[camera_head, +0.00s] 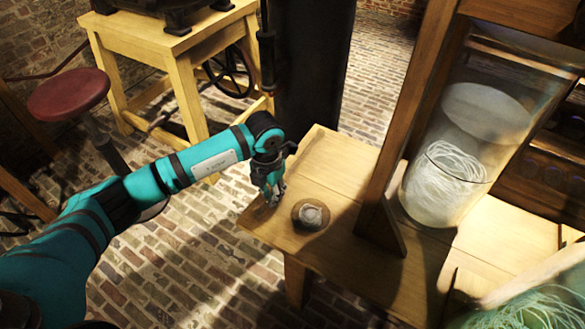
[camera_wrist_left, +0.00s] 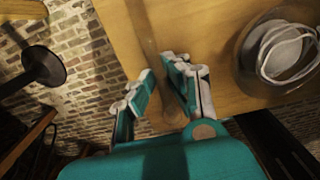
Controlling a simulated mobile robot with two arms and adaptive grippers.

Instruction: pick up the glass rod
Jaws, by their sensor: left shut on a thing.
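My left gripper (camera_head: 272,197) is low over the near left corner of the wooden table, pointing down. In the left wrist view its two fingers (camera_wrist_left: 166,98) are close together over the tabletop, with a narrow gap between them. A faint, thin, see-through thing, which looks like the glass rod (camera_wrist_left: 172,118), shows between the fingers, and they are shut on it. Its ends are hard to make out, and I cannot tell whether it touches the table. In the head view the rod cannot be made out. My right gripper is not in view.
A small round dish (camera_head: 311,214) with pale coiled contents sits right of my gripper. A tall glass jar (camera_head: 450,150) with white strands stands in a wooden frame (camera_head: 415,110). A red stool (camera_head: 68,93) and another table (camera_head: 175,40) are at the left.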

